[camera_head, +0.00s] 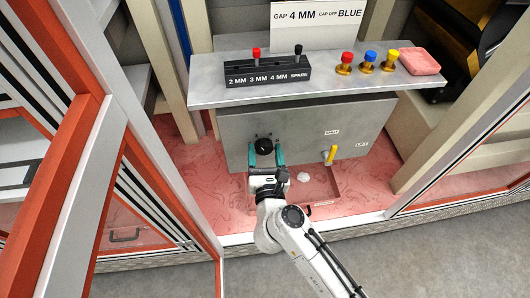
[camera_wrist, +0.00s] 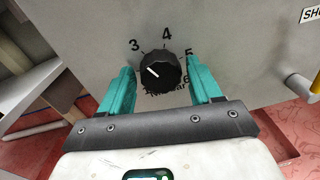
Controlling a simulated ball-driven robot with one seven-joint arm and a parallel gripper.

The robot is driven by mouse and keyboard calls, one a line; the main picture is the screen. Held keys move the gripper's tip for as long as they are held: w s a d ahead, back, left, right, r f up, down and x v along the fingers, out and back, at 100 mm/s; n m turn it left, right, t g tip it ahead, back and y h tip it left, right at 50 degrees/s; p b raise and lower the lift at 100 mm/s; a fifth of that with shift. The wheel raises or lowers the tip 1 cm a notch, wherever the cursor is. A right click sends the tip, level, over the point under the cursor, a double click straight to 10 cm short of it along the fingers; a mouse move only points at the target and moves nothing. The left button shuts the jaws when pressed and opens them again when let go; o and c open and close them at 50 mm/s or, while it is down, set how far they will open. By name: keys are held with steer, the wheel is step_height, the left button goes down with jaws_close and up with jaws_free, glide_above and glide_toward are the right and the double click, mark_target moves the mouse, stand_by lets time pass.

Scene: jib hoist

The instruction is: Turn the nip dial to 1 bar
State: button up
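The nip dial is a round black knob (camera_head: 263,146) on the front of a grey panel. In the wrist view the dial (camera_wrist: 161,72) has a short white pointer line aimed to the upper left, a little below the printed 3. In the wrist view the gripper (camera_wrist: 162,88) shows gaps between both fingers and the dial.
A yellow lever (camera_head: 331,154) sticks out of the panel to the right. Below it is a red tray (camera_head: 322,190) with a white lump. The grey shelf (camera_head: 215,92) above holds a black pin block (camera_head: 267,74), coloured knobs and a pink block (camera_head: 419,62).

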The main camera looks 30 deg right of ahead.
steer(key=c, duration=0.8)
steer(key=n+p, duration=0.3)
steer(key=shift+r+n, duration=0.15)
steer(key=shift+n, duration=0.25)
steer(key=n+p, duration=0.3)
steer(key=n, duration=0.1)
steer(key=shift+a+n, duration=0.15)
steer(key=shift+n, duration=0.25)
steer(key=n+p, duration=0.1)
steer(key=n, duration=0.2)
steer(key=shift+n+t+p, duration=0.3)
steer(key=shift+p, duration=0.1)
steer(key=n, duration=0.1)
steer(key=n+p, duration=0.1)
steer(key=n, duration=0.2)
steer(key=shift+f+p, duration=0.25)
steer(key=shift+p, duration=0.15)
steer(key=n+y+p, duration=0.1)
steer(key=n+p, duration=0.1)
steer(key=n, duration=0.4)
steer(key=shift+f, duration=0.2)
steer(key=shift+n, duration=0.3)
